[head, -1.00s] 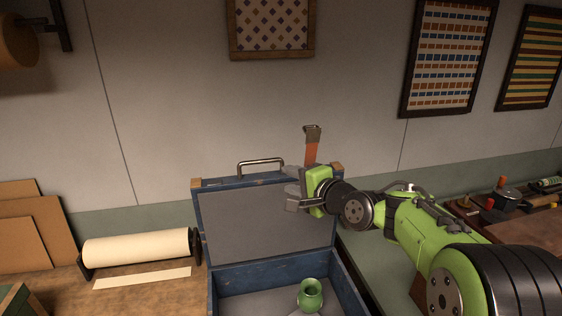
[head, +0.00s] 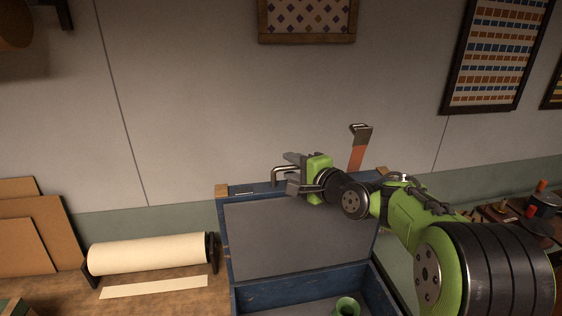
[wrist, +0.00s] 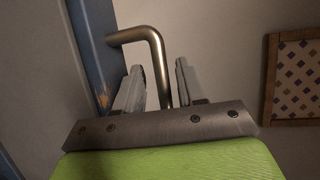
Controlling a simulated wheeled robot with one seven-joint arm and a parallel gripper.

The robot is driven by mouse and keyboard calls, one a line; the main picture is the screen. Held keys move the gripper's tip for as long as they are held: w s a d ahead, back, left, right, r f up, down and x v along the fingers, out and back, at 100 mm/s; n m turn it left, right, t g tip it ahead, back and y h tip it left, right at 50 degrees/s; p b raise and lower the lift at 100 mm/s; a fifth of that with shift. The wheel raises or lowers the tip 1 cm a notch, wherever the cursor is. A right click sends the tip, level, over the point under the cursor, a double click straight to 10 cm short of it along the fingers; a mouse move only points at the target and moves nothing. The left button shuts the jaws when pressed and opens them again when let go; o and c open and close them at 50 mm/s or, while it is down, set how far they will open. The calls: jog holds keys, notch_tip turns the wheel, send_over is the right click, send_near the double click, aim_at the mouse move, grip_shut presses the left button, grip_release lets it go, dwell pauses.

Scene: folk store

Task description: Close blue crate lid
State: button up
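The blue crate (head: 290,294) stands on the bench with its lid (head: 300,238) raised upright, grey inner face towards me. A metal handle (head: 275,172) is on the lid's top edge; it also shows in the wrist view (wrist: 157,55). My gripper (head: 290,173) is at the lid's top edge beside the handle. In the wrist view its two fingers (wrist: 160,88) are apart, with one leg of the handle between them, closer to the right finger. The handle's right part is hidden behind my gripper in the head view.
A green vase (head: 346,306) stands inside the crate. A paper roll (head: 150,252) and brown boards (head: 40,235) are left of it. An orange strap with a metal end (head: 359,150) rises behind my arm. Tools and pots (head: 540,205) lie at right. The wall is close behind.

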jog(key=shift+w, duration=0.1)
jog(key=shift+s+d+r, duration=0.35)
jog(key=shift+s+d, duration=0.05)
jog(key=shift+s, duration=0.25)
jog(key=shift+c, duration=1.9)
jog(key=shift+w+a+f, duration=0.15)
jog(key=shift+w, duration=0.15)
grip_shut()
jog(key=shift+s, duration=0.1)
jog(key=shift+s+f+b, duration=0.2)
jog(key=shift+s+b, duration=0.2)
